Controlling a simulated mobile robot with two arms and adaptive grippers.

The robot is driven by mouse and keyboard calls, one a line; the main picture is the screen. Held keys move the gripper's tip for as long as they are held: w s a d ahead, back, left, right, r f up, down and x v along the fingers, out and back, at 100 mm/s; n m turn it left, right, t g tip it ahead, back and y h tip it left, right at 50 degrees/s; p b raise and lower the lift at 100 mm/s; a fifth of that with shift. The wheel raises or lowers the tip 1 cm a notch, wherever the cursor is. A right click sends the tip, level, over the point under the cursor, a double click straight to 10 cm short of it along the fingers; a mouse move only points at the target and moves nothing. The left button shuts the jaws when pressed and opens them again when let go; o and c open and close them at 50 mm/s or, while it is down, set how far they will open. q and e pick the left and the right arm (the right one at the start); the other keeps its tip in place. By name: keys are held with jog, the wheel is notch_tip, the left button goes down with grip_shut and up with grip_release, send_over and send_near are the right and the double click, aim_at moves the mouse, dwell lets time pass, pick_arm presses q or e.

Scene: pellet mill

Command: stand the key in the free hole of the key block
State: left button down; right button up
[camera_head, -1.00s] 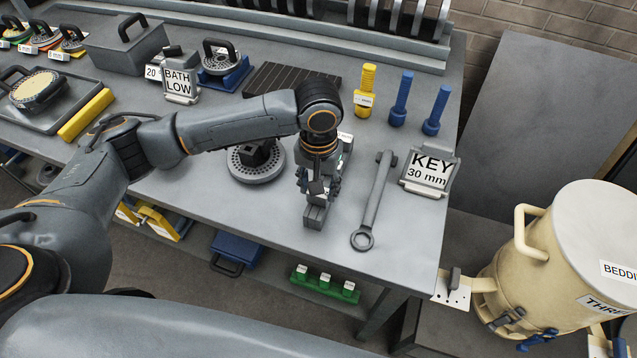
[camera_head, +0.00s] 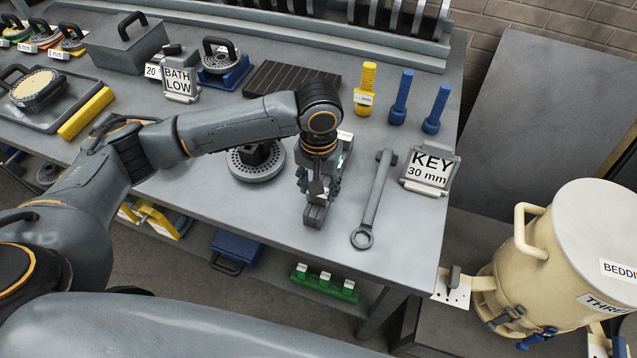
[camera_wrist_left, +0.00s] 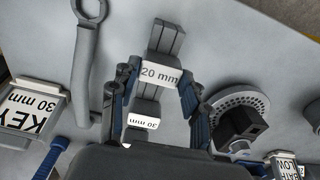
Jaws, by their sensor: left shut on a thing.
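My left gripper (camera_head: 318,185) points down at the bench near its front edge. It also shows in the left wrist view (camera_wrist_left: 158,97). It is shut on a grey piece (camera_wrist_left: 147,106), which I take to be the key; the fingers largely hide it. A low dark grey block (camera_head: 315,216), apparently the key block, shows beneath the gripper. In the left wrist view, white labels read 20 mm (camera_wrist_left: 160,74) and, upside down, 30 mm (camera_wrist_left: 143,122). The hole and the key's lower end are hidden, so I cannot tell whether the key is in it. My right gripper is out of view.
A ring spanner (camera_head: 373,200) lies just right of the gripper, beside a KEY 30 mm sign (camera_head: 430,172). A round perforated die (camera_head: 256,163) sits to the left. Blue and yellow pegs (camera_head: 400,98) stand behind. Bare bench lies front left.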

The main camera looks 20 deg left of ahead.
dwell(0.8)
pick_arm(q)
jog(key=shift+c, duration=0.5)
grip_release()
jog(key=shift+r, duration=3.45)
